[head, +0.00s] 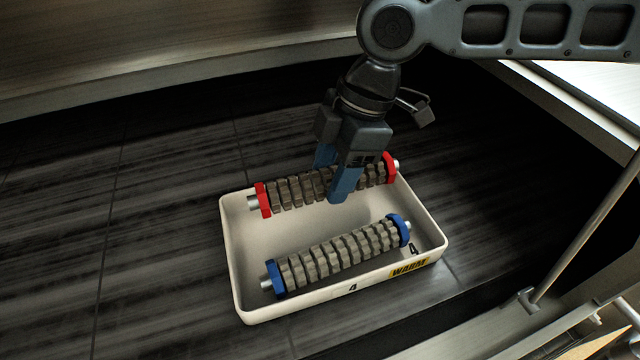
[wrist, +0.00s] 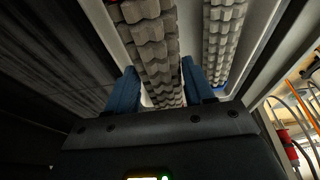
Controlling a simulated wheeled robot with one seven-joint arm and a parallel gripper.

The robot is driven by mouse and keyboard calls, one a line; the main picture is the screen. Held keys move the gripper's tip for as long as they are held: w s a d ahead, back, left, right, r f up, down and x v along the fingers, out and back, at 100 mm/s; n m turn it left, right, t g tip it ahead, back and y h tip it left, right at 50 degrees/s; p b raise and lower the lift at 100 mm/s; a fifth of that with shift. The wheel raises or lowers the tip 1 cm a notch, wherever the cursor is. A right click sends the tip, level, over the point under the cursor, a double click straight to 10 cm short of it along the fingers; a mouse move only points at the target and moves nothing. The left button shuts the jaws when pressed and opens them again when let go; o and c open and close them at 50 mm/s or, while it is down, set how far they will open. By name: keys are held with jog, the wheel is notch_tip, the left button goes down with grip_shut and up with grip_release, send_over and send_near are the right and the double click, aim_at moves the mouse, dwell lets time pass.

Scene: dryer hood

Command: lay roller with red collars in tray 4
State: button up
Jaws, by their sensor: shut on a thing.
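The roller with red collars (head: 291,192) is grey and ribbed, with metal end stubs. My gripper (head: 338,182) is shut on it near its middle, with one blue finger on each side. The roller lies over the far part of tray 4 (head: 232,262), a cream tray marked "4" with a yellow "WARM" label. I cannot tell whether the roller touches the tray floor. In the wrist view, the held roller (wrist: 150,45) runs between my two blue fingers.
A second ribbed roller with blue collars (head: 335,255) lies in the near part of tray 4, roughly parallel to the red one. The tray stands on a dark plank-patterned floor (head: 60,230). A metal rod (head: 580,235) and a pale ledge stand at the right.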

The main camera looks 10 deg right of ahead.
jog(key=shift+w+a+f, duration=0.6)
jog(key=shift+a+f, duration=0.1)
jog(key=shift+a, duration=0.15)
jog(key=shift+f+p, duration=0.65)
jog(key=shift+f, duration=1.25)
jog(key=shift+f, duration=0.1)
jog(key=o, duration=1.1)
jog(key=b+v, duration=0.1)
jog(key=v, duration=1.1)
jog(key=shift+b, duration=0.35)
